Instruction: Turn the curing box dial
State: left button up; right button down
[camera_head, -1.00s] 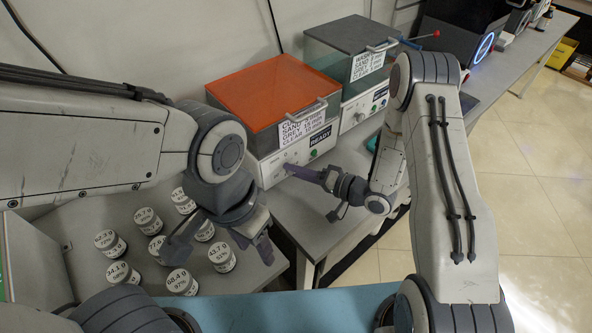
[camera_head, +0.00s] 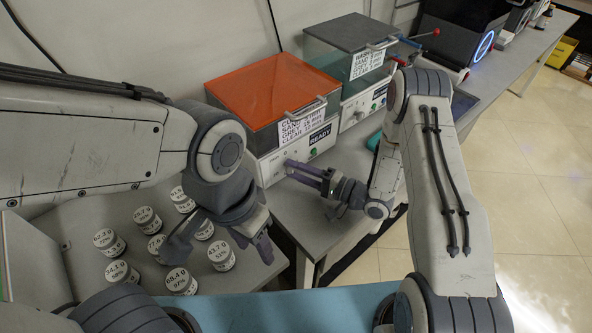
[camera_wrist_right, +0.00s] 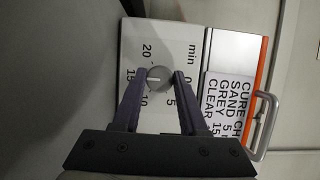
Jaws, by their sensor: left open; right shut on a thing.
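The curing box (camera_head: 262,92) has an orange lid and a white front panel with a "READY" display. Its round grey dial (camera_wrist_right: 158,76) sits on the panel inside a printed minute scale. In the right wrist view the dial's light pointer mark lies roughly across the picture. My right gripper (camera_head: 288,168) reaches the panel's left part, and its fingers close on the dial's two sides, as the right wrist view (camera_wrist_right: 160,80) shows. The dial is hidden by the fingers in the head view. My left gripper (camera_head: 220,246) is open and empty above the bench by the jars.
Several labelled jars (camera_head: 145,219) stand on the grey bench at the left. A second box with a grey lid (camera_head: 352,34) stands behind the curing box. A label card (camera_head: 303,123) hangs at the curing box's front handle.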

jog(key=shift+c, duration=2.3)
grip_release()
jog(key=b+v, duration=0.1)
jog(key=v, duration=0.9)
jog(key=shift+s+d, duration=0.15)
jog(key=shift+d, duration=0.05)
